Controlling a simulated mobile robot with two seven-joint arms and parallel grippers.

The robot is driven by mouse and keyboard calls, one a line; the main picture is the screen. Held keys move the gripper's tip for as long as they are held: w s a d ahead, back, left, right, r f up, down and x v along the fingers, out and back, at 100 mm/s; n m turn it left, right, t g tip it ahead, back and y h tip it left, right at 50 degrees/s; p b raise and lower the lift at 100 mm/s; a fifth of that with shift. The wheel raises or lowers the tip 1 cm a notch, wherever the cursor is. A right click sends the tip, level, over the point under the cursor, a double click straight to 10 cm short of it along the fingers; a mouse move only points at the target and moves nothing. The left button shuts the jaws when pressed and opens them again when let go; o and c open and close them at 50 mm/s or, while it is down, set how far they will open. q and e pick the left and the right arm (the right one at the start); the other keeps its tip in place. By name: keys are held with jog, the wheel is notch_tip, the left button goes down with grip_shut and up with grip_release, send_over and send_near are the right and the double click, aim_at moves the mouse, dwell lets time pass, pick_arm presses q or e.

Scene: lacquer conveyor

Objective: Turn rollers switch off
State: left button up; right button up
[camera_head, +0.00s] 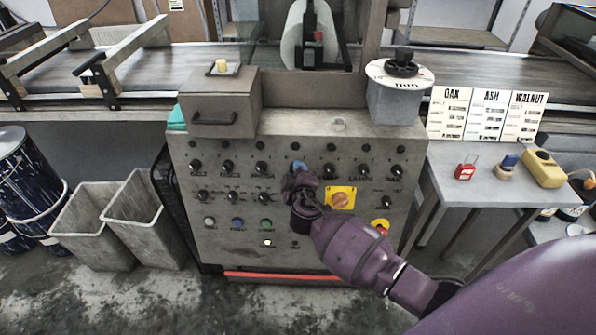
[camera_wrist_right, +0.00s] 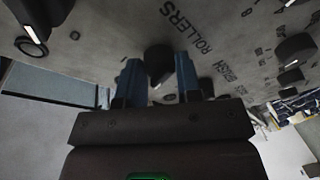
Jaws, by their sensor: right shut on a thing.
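The rollers switch (camera_wrist_right: 157,60) is a dark knob on the grey control panel (camera_head: 215,165), with the word ROLLERS printed beside it in the right wrist view. My right gripper (camera_head: 299,169) reaches up to the upper middle of the panel. In the right wrist view its two blue fingers (camera_wrist_right: 158,78) stand on either side of the knob, shut on it. In the head view the gripper hides the knob, so I cannot tell its pointer angle there. My left gripper is not in view.
Several other dark knobs sit close around the gripper. A yellow plate with an orange rotary switch (camera_head: 341,198) is just to its right. A red-and-yellow button (camera_head: 380,226) is lower right. A side table (camera_head: 445,175) stands right; grey bins (camera_head: 95,225) stand left.

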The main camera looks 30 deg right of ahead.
jog(key=shift+n+p, duration=0.55)
jog(key=shift+n, duration=0.55)
jog(key=shift+g, duration=0.3)
jog(key=o, duration=0.8)
jog(key=shift+o, duration=0.7)
jog(key=p+v, duration=0.1)
jog(key=v, duration=1)
